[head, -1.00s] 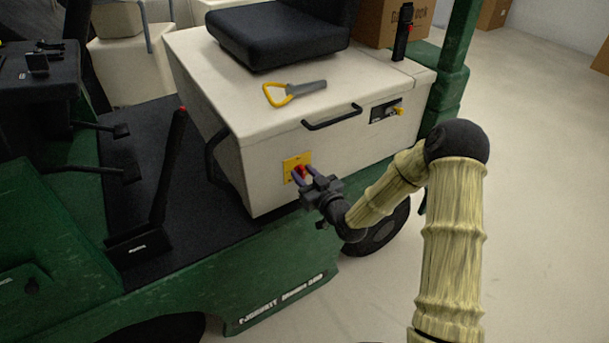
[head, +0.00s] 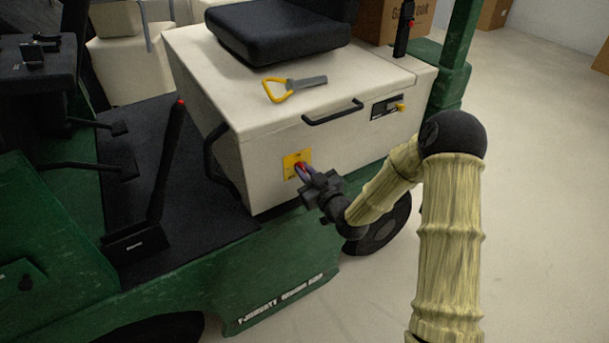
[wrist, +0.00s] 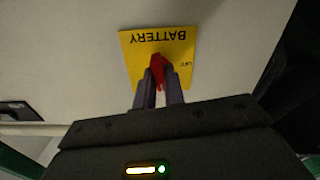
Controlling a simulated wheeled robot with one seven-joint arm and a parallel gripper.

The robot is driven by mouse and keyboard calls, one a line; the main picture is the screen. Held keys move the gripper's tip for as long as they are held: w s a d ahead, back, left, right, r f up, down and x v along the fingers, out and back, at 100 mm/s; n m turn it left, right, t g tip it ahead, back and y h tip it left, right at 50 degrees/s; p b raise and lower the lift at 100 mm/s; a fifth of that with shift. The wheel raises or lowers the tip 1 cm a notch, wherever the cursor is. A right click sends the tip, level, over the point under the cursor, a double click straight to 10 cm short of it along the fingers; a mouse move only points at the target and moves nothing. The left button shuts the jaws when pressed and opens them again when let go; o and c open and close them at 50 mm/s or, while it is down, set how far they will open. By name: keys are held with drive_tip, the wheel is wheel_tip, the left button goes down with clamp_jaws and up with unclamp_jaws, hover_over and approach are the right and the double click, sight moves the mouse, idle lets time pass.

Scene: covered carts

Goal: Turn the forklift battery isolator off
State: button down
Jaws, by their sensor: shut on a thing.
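The battery isolator is a red handle (wrist: 157,72) on a yellow plate (wrist: 183,46) marked BATTERY, upside down in the wrist view. In the head view the yellow plate (head: 291,160) sits on the side of the forklift's white battery cover (head: 262,188). My gripper (wrist: 158,85) is shut on the red handle, one finger on each side of it. In the head view my gripper (head: 303,172) reaches the plate from the lower right and hides part of the handle.
A yellow-handled tool (head: 290,88) lies on top of the cover below the black seat (head: 280,35). A black grab bar (head: 333,113) and a small panel with a yellow key-like part (head: 388,107) are above my arm.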

drive_tip(key=n+b, duration=0.5)
drive_tip(key=b, duration=0.1)
drive_tip(key=n+b, duration=0.5)
drive_tip(key=b, duration=0.1)
drive_tip(key=f+n+b, duration=0.1)
drive_tip(key=n+b, duration=0.4)
drive_tip(key=b, duration=0.2)
drive_tip(key=shift+s+a+n, duration=0.15)
drive_tip(key=shift+n, duration=0.25)
drive_tip(key=c, duration=1.5)
unclamp_jaws()
drive_tip(key=shift+r, duration=0.2)
drive_tip(key=shift+s, duration=0.1)
